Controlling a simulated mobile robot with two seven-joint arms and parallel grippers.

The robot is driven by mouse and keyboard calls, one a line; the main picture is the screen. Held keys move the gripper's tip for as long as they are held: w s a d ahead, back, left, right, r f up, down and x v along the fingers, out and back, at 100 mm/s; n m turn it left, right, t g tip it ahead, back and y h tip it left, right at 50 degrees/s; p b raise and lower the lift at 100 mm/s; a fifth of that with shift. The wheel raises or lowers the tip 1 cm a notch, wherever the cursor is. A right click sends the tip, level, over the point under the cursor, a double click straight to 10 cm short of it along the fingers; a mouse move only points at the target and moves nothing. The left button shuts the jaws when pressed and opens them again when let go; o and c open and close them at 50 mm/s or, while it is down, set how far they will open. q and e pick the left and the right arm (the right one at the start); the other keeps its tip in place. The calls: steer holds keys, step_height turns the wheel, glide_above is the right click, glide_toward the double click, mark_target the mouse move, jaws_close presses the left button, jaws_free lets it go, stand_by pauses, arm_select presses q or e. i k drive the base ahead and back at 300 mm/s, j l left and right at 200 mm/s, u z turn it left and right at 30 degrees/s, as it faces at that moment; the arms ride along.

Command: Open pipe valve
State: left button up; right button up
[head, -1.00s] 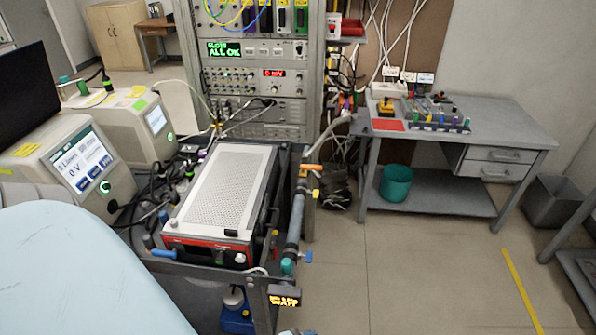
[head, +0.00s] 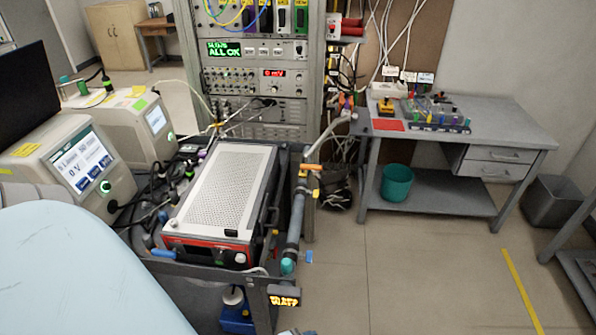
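A grey pipe (head: 296,212) runs along the right side of the cart that carries a silver perforated box. Near its upper end is a valve with an orange handle (head: 310,167). Near its lower end are a teal fitting (head: 287,266) and a small blue handle (head: 309,256) sticking out to the right. Another blue handle (head: 163,253) lies at the cart's front left. I cannot tell from the handles whether any valve is open. Neither of my grippers shows in the head view.
The silver box (head: 222,190) with a red-edged front fills the cart top. Power units (head: 75,165) stand to the left. An instrument rack (head: 255,75) is behind. A grey desk (head: 480,125) with a teal bin (head: 397,183) is at right. The floor right of the cart is clear.

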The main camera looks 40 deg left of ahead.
mark_target(304, 166)
steer(key=j+u, duration=0.1)
steer(key=u, duration=0.7)
steer(key=i+j+u, duration=0.1)
steer(key=u, duration=0.35)
steer(key=i+l+u, duration=0.25)
steer(key=l+u, duration=0.2)
steer(key=i+l+u, duration=0.2)
steer(key=l+u, duration=0.25)
steer(key=l, duration=0.15)
steer(key=l+u, duration=0.45)
steer(key=l, duration=0.15)
steer(key=l+u, duration=0.45)
steer(key=l, duration=0.2)
steer(key=k+l+u, duration=0.1)
steer(key=l+u, duration=0.35)
steer(key=l, duration=0.2)
